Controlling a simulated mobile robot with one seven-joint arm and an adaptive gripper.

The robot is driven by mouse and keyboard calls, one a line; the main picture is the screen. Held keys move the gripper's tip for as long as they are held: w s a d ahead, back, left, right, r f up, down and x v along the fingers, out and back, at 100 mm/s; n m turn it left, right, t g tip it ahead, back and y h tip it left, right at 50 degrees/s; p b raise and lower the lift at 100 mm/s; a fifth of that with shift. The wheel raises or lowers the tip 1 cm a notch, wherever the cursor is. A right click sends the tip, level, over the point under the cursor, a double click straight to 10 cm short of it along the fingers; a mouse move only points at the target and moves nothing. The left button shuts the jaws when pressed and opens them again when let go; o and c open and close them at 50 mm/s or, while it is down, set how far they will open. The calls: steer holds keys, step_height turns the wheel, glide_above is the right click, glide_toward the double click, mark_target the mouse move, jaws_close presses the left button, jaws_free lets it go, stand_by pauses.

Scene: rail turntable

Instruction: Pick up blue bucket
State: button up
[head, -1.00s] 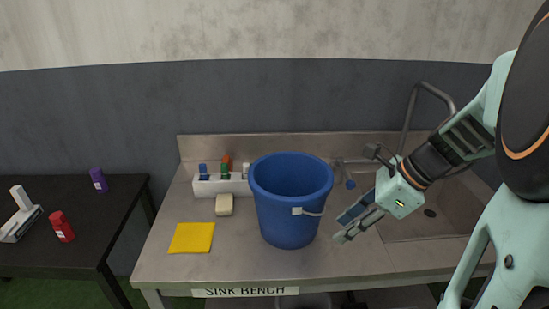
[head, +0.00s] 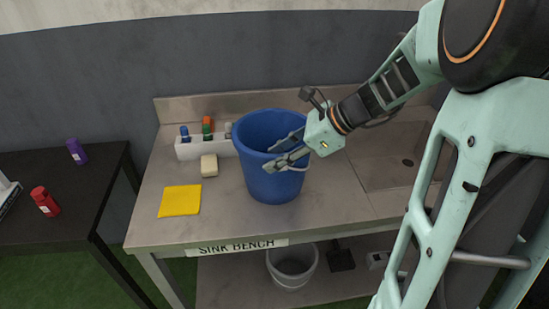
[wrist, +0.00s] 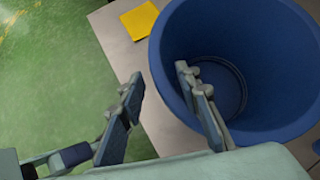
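The blue bucket (head: 268,184) stands upright on the sink bench. My gripper (head: 273,157) is at the right front part of its rim, with its fingers apart. In the wrist view, one finger of my gripper (wrist: 160,76) is over the inside of the bucket (wrist: 255,40) and the other is outside the wall. The rim runs between the fingers, with a gap to the outer finger. The bucket's handle is mostly hidden behind my gripper in the head view.
The sink bench (head: 330,210) also holds a yellow cloth (head: 180,201), a sponge (head: 209,166) and a white caddy (head: 190,150) with bottles. The sink basin (head: 395,150) is to the right. A grey bucket (head: 291,266) stands below. A black table (head: 65,225) is at left.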

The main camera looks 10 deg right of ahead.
steer(key=x, duration=0.4)
jaws_close()
stand_by(0.5)
